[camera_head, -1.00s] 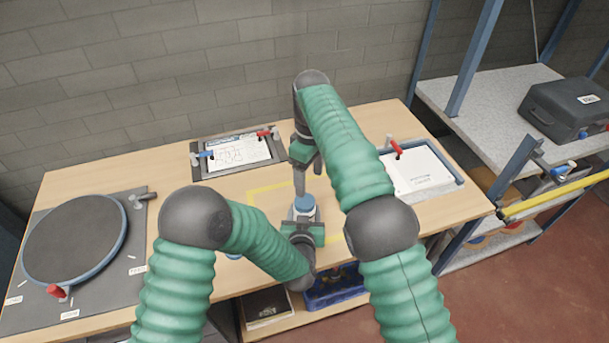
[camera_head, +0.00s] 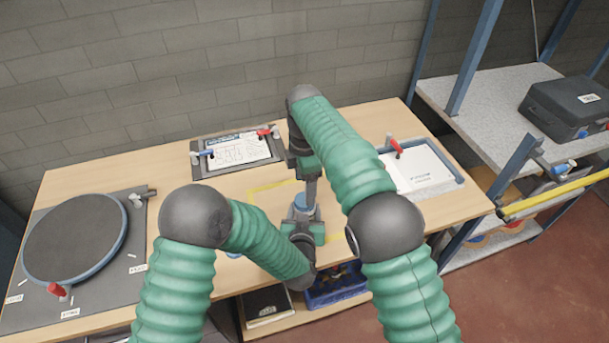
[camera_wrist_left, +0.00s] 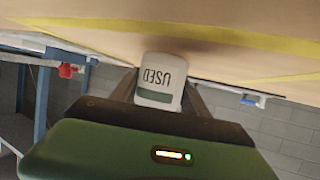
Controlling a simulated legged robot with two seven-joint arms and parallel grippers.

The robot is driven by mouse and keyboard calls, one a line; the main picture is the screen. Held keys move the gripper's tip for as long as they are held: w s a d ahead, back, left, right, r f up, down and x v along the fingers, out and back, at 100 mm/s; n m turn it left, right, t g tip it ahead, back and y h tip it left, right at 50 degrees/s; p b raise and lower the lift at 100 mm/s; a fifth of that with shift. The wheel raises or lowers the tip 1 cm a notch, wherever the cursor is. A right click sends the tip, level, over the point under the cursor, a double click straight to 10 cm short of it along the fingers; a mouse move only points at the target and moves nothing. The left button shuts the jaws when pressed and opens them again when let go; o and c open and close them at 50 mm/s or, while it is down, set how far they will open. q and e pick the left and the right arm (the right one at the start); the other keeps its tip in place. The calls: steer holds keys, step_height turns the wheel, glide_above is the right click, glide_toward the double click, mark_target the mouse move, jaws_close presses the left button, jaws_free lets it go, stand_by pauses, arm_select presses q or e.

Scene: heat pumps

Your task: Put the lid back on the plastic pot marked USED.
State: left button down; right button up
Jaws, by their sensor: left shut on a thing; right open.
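The plastic pot marked USED (camera_wrist_left: 160,80) is white with a green band; in the left wrist view it sits between my left gripper's fingers (camera_wrist_left: 163,88). In the head view my left gripper (camera_head: 302,228) is shut on the pot from the near side. A blue round lid-like top (camera_head: 299,202) shows on the pot, partly hidden by the right fingers. My right gripper (camera_head: 308,197) is open and points down, its fingertips right at the blue top. Whether they touch it, and how the top is seated, I cannot tell.
A yellow taped outline (camera_head: 262,190) surrounds the pot's area. A round turntable (camera_head: 75,238) takes up the left. A small blue thing (camera_head: 233,256) is mostly hidden behind my left arm.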

mark_target(305, 209)
steer(key=shift+f, duration=2.35)
